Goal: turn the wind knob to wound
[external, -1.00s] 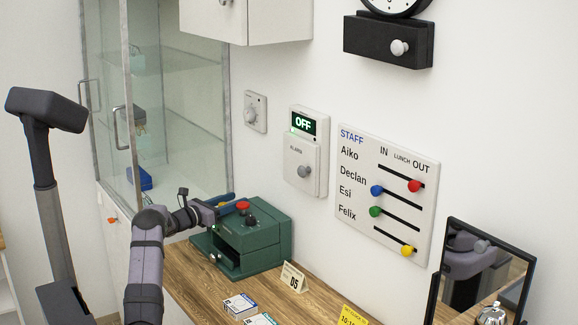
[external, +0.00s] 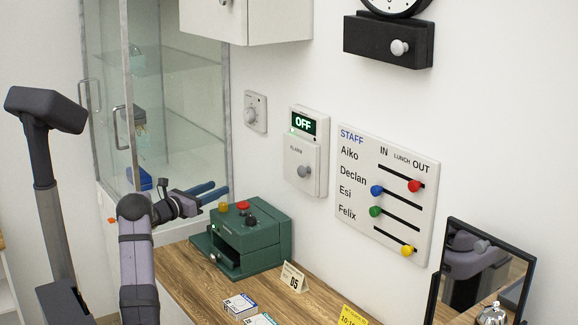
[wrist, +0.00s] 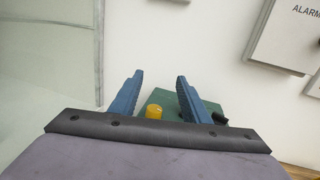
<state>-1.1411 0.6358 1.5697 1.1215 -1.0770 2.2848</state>
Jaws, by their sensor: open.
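The wind knob is probably the pale round knob (external: 399,47) on the black box (external: 372,40) under the wall clock (external: 395,5), at the top of the external view. No wind label is readable, and its setting cannot be told. My gripper (external: 212,190) is open and empty, far left of and below that knob, above the left side of the green box (external: 262,239). In the wrist view its two blue fingers (wrist: 160,78) stand apart. The green box (wrist: 207,107) and its yellow button (wrist: 154,111) show below and beyond them. The pale knob is outside the wrist view.
An alarm panel (external: 308,160) reading OFF, a small wall dial (external: 256,112) and a staff board (external: 384,190) with coloured sliders are on the wall. A glass cabinet (external: 165,90) stands left. Cards, a mirror (external: 480,275) and a bell (external: 491,314) are at the front right.

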